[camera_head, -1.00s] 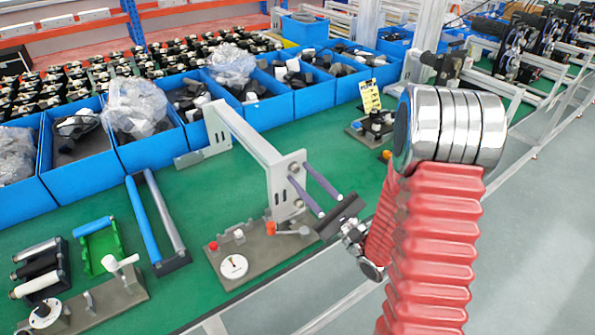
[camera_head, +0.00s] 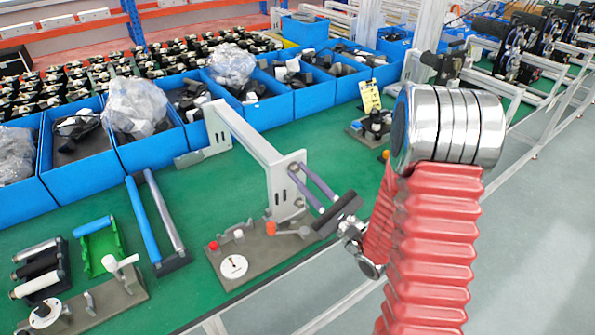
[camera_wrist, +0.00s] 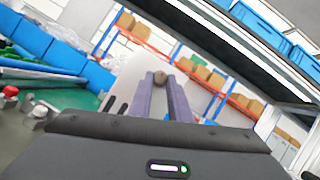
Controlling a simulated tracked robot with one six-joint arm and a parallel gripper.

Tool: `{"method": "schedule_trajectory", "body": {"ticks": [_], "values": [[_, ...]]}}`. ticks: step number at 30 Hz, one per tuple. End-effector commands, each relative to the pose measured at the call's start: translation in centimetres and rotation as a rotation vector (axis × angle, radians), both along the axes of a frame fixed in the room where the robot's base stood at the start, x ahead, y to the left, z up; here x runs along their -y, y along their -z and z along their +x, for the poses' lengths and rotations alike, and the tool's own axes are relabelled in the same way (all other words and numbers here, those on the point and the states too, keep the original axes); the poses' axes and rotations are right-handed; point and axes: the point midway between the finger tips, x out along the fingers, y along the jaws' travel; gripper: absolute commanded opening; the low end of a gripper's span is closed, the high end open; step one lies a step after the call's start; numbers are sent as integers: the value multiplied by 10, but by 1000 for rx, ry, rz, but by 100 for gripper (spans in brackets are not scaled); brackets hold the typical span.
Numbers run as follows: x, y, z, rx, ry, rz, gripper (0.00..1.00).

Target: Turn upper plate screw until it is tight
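A pale grey upright plate (camera_head: 283,199) stands at the right end of a grey bracket frame on the green bench. My gripper (camera_head: 298,171) reaches its upper part from the right with two purple fingers. In the wrist view the round, dark upper plate screw (camera_wrist: 160,77) sits between my fingertips (camera_wrist: 160,80), which look closed against its sides. Whether the screw is tight cannot be seen. A lower screw (camera_head: 299,203) shows on the same plate, below my fingers.
A base with a dial (camera_head: 234,266) and red and orange knobs stands just below the plate. Blue bins (camera_head: 270,112) line the back of the bench. Rollers and a green bracket (camera_head: 100,245) lie at left. Open green surface lies behind the frame.

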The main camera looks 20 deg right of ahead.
Motion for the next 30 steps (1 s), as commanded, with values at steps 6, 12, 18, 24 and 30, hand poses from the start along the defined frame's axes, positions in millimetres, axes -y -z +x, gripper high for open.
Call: {"method": "schedule_trajectory", "body": {"ticks": [6, 12, 18, 24, 30], "values": [[0, 0, 0, 0, 0, 0, 1], [0, 0, 0, 0, 0, 1, 0], [-2, 1, 0, -30, -1, 87, 0], [-5, 1, -1, -86, -3, 255, 0], [-7, 1, -1, -133, -3, 398, 0]]}}
